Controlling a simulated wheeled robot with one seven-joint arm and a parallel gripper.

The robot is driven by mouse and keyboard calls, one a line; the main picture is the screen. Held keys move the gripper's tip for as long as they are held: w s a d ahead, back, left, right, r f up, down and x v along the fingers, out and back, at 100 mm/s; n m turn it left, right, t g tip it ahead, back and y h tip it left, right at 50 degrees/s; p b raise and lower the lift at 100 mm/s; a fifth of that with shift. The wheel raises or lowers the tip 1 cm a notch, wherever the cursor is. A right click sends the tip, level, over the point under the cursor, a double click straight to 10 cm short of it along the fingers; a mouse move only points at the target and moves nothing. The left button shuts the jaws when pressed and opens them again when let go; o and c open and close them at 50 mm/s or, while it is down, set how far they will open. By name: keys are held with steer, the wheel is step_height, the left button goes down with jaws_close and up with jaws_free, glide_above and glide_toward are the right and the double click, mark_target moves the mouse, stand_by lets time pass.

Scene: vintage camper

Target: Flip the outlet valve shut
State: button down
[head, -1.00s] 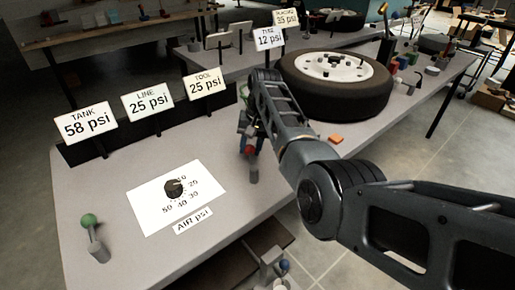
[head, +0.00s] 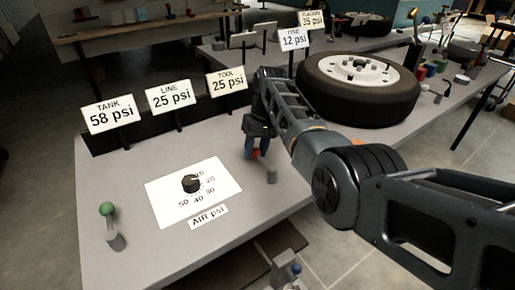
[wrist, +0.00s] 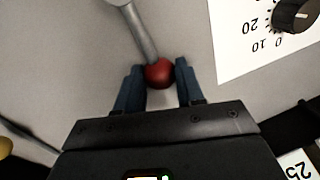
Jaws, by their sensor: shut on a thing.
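A small lever valve with a red ball knob (head: 255,154) and a grey base (head: 271,174) stands on the workbench, left of my forearm. In the wrist view, the red knob (wrist: 159,73) sits between the two fingertips, with its grey stem (wrist: 139,32) running up and left to the base at the top edge. My gripper (wrist: 158,80) is shut on the red knob. In the head view, my gripper (head: 257,146) points down over it and partly hides the lever. No label on this valve is readable.
A green-knobbed lever (head: 107,209) stands at the bench's left, and a blue knob (head: 296,269) is low at the front. A dial card (head: 215,187) lies left of my gripper. Pressure signs (head: 170,97) line the back. A tire (head: 360,88) lies behind my arm.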

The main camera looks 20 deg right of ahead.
steer(key=shift+a, duration=0.1)
steer(key=c, duration=0.7)
jaws_free()
steer(key=r, duration=0.2)
steer(key=d+r, duration=0.1)
steer(key=r, duration=0.4)
steer(key=shift+d+r, duration=0.25)
steer(key=shift+r, duration=0.1)
